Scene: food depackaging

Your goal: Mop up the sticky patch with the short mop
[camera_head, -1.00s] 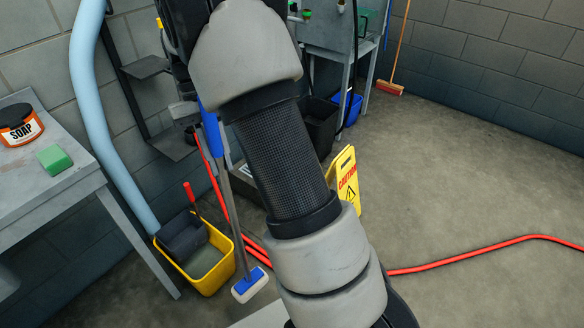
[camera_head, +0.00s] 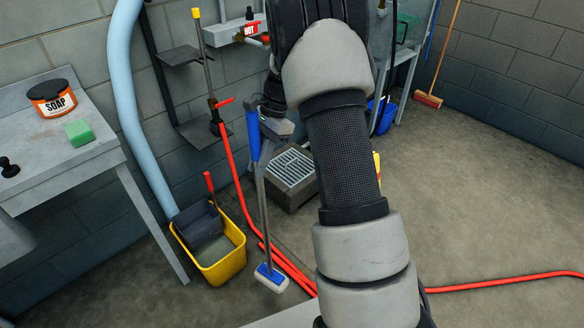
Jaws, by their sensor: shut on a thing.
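The short mop (camera_head: 265,215) has a blue grip, a grey shaft and a blue-and-white head (camera_head: 271,277). It stands nearly upright, its head low by the floor to the right of the yellow bucket; I cannot tell whether it touches the floor. My gripper (camera_head: 262,122) is shut on the blue grip near its top, partly hidden behind my arm. I see no sticky patch; my arm covers the middle of the floor.
The yellow mop bucket (camera_head: 221,262) stands beside the table (camera_head: 75,165) with soap and a green sponge. A red hose (camera_head: 520,281) crosses the floor. A floor drain box (camera_head: 290,192) is behind the mop. Floor at right is open.

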